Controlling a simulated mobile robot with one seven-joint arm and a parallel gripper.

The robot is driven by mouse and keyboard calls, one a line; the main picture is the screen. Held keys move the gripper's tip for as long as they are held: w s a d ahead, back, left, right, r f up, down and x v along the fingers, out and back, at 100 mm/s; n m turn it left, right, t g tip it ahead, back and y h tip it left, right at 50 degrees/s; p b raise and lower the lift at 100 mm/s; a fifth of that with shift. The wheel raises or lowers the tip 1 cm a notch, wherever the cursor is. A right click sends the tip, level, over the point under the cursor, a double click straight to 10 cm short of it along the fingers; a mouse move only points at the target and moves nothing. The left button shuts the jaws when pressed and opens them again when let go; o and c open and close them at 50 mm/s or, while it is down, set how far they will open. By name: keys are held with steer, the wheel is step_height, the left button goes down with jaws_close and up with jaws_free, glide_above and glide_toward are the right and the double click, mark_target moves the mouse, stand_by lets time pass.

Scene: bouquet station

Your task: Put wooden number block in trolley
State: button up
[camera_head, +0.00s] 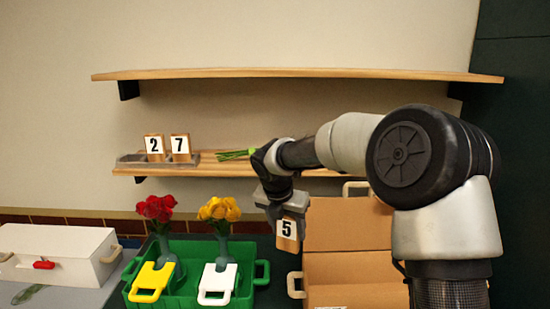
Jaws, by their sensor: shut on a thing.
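The block hangs in the air in front of the cardboard box, right of the green crate. I cannot tell which thing here is the trolley. The fingertips are partly hidden by the gripper body.
A green crate (265,272) holds red flowers (156,207) and yellow flowers (219,209) in vases. Yellow (150,279) and white (217,283) handled pieces sit at its front. A cardboard box (350,268) stands right. Green stems (235,154) lie on the lower shelf (320,172). A white case (60,250) stands left.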

steer(key=s+d+f+m+g+y+p, duration=0.1)
steer(key=s+d+f+m+g, duration=0.3)
steer(key=s+m, duration=0.5)
steer(key=s+d+f+m+g+y+p, duration=0.1)
steer(key=s+d+f+m+g, duration=0.3)
steer(key=m, duration=1.8)
steer(key=s+d+f+p, duration=0.1)
steer(key=s+d, duration=0.1)
steer(key=s, duration=0.3)
steer(key=shift+d+f+p, duration=0.15)
steer(key=shift+d+p, duration=0.05)
steer(key=shift+p, duration=0.1)
